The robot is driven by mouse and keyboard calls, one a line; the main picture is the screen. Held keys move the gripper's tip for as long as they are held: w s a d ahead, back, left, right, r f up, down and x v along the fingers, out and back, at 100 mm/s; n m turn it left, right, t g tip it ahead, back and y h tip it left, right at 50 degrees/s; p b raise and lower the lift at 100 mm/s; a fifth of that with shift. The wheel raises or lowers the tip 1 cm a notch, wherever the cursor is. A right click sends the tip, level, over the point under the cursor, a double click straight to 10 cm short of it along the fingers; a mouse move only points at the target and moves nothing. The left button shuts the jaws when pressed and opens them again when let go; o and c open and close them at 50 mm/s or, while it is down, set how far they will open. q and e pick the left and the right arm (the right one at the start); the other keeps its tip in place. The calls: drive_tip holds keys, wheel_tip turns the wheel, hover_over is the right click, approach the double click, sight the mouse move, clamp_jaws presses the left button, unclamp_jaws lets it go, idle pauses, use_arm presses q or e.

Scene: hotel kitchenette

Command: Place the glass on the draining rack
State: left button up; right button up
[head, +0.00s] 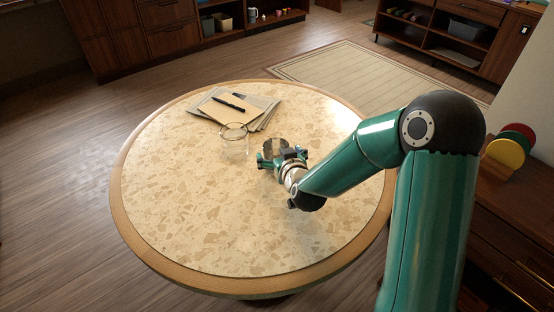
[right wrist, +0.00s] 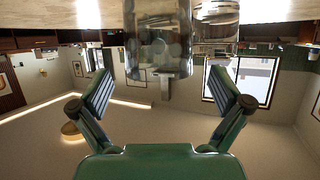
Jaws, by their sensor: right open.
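A clear glass vessel (head: 234,148) with a thin rim stands on the round table, left of my right gripper (head: 277,157). A second, greyish see-through vessel (head: 274,144) stands at my right gripper, partly hidden by it. In the right wrist view, which is upside down, this vessel (right wrist: 160,42) shows ahead between the spread fingers of the gripper (right wrist: 162,92), with another glassy shape (right wrist: 217,18) beside it. The right gripper is open and low over the table. I cannot tell which vessel is the task's glass. I see no clear draining rack. My left gripper is out of view.
The round table (head: 180,225) has a wooden rim and a bare front half. Papers (head: 262,109) with a black pen (head: 229,102) lie at its back. Red, yellow and green discs (head: 507,153) stand upright on a dark cabinet at right. Open shelves line the back.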

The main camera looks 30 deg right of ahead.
sight(273, 145)
drive_tip(key=shift+x, duration=1.9)
drive_tip(key=shift+s, duration=0.1)
drive_tip(key=c, duration=1.5)
drive_tip(key=shift+r, duration=0.1)
